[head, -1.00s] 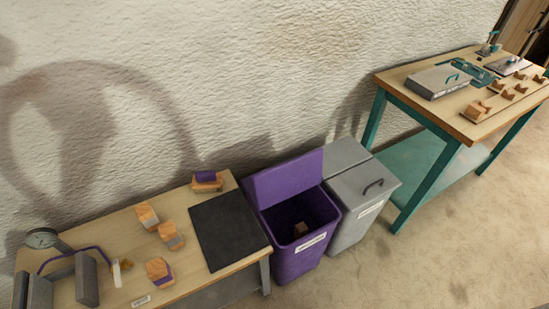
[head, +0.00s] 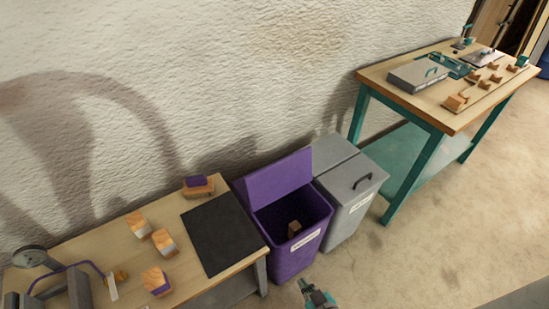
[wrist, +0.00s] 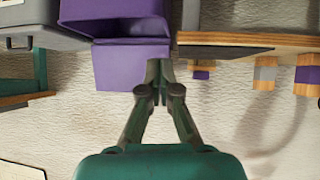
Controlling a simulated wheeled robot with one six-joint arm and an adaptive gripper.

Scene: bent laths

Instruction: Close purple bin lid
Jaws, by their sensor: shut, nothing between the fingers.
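The purple bin (head: 290,262) stands on the floor between the low bench and a grey bin. Its purple lid (head: 273,177) is open, raised at the back near the wall. A small wooden block (head: 294,228) lies inside the bin. My gripper (head: 305,284) shows at the bottom edge of the head view, in front of the bin and apart from it. In the wrist view my gripper (wrist: 159,68) is shut and empty. There the purple lid (wrist: 125,66) and purple bin (wrist: 112,12) appear upside down, just left of the fingertips; contact cannot be told.
The grey bin (head: 345,215) with a closed, handled lid stands right of the purple bin. The low bench (head: 190,275) on the left carries a black mat (head: 222,234) and several wooden blocks. A teal-legged table (head: 455,112) stands far right. Floor at right is clear.

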